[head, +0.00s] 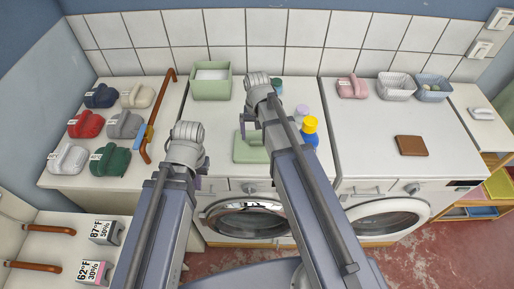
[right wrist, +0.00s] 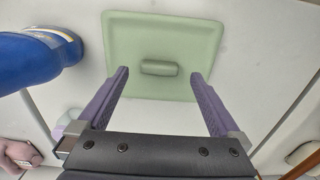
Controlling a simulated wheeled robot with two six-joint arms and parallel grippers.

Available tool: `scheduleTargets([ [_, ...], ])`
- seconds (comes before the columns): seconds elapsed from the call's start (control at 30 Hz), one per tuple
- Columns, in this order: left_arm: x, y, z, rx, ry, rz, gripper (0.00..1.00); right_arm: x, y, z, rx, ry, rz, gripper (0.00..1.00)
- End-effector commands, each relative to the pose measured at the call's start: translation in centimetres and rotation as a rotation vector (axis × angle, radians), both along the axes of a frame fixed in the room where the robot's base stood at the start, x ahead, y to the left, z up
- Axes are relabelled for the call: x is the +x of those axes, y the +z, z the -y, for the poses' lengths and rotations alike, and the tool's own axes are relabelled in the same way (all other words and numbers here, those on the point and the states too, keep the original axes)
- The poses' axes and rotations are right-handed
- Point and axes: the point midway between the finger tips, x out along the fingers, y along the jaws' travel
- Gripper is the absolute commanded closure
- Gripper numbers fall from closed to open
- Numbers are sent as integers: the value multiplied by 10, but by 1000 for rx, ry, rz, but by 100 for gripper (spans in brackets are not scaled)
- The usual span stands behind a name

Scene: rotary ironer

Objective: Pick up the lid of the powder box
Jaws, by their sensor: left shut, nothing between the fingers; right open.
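The pale green square lid (head: 250,152) lies flat on the white worktop, partly hidden by my right arm in the head view. In the right wrist view the lid (right wrist: 160,30) shows whole, with a small bar handle (right wrist: 158,68) at its middle. The green powder box (head: 211,88) stands open behind it, with white powder inside. My right gripper (right wrist: 158,77) is open above the lid, its purple fingers on either side of the handle and apart from it. My left gripper (head: 200,182) is shut and empty to the left of the lid, mostly hidden by its arm.
A blue bottle with a yellow cap (head: 310,130) stands close to the lid's right; its blue body (right wrist: 35,62) shows at left in the wrist view. A brown wallet (head: 411,145) lies further right. Folded coloured items (head: 85,124) and a copper-coloured rail (head: 157,115) are at left.

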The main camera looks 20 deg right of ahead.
Motion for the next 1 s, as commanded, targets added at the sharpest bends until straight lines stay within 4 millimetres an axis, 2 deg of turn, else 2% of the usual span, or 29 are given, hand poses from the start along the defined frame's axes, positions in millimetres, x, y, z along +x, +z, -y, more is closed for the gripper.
scheduleTargets([
  [0.03, 0, -13, 0, 0, -2, 0, 100, 2, -13, 1, 0, 0, 0, 0],
  [0.2, 0, -32, 0, 1, -3, 0, 100, 2, -32, 1, 0, 0, 0, 0],
  [0.53, 0, -33, 0, 1, -3, 0, 100, 2, -33, 1, 0, 0, 0, 1],
  [1.0, 0, -33, 0, 1, -3, 0, 100, 2, -33, 1, 0, 0, 0, 54],
])
